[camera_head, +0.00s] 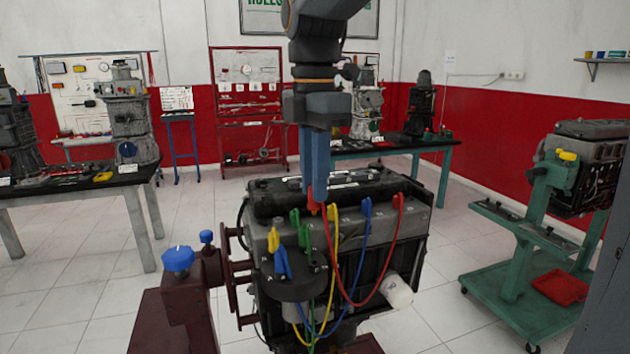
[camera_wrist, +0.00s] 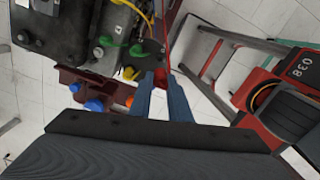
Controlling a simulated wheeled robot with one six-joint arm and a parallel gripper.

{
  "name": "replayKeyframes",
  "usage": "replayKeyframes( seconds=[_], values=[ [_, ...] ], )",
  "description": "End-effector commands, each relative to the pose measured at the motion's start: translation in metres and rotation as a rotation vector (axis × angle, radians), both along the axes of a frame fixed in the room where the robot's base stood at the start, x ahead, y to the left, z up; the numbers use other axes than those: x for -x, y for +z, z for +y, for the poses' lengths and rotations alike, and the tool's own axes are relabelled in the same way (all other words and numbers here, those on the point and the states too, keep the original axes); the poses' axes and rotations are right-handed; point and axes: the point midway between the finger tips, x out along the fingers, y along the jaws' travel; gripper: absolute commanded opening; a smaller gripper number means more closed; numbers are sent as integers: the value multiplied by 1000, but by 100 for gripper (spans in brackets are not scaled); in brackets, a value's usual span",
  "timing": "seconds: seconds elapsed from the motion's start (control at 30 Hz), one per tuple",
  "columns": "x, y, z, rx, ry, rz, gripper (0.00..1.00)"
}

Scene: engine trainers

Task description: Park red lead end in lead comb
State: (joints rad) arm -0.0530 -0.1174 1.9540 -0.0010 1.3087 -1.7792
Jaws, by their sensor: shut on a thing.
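My gripper (camera_head: 315,195) is above the front of the engine, its two blue fingers pointing down. It is shut on the red lead end (camera_head: 314,208); this also shows red between the fingertips in the wrist view (camera_wrist: 160,78). The red lead (camera_head: 345,293) hangs from it in a loop to a red clip (camera_head: 398,201) at the engine's right. Yellow (camera_head: 273,240), blue (camera_head: 282,263) and green (camera_head: 304,236) lead ends stand on a dark round part (camera_head: 290,287) at the engine's left. I cannot clearly make out the lead comb.
Green (camera_head: 295,215), yellow (camera_head: 333,213) and blue (camera_head: 366,207) clips stand along the engine top (camera_head: 350,215), close to my gripper. Blue knobs (camera_head: 178,259) rise from the maroon stand (camera_head: 190,305) at left. A green engine stand (camera_head: 515,265) is at right.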

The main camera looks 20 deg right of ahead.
Motion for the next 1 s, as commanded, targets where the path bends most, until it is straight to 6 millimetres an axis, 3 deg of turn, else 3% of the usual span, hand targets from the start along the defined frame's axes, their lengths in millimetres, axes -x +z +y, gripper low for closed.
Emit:
replayKeyframes(
  seconds=[1.0],
  values=[
    [1, 74, 0, 0, 0, 1, 0]
  ],
)
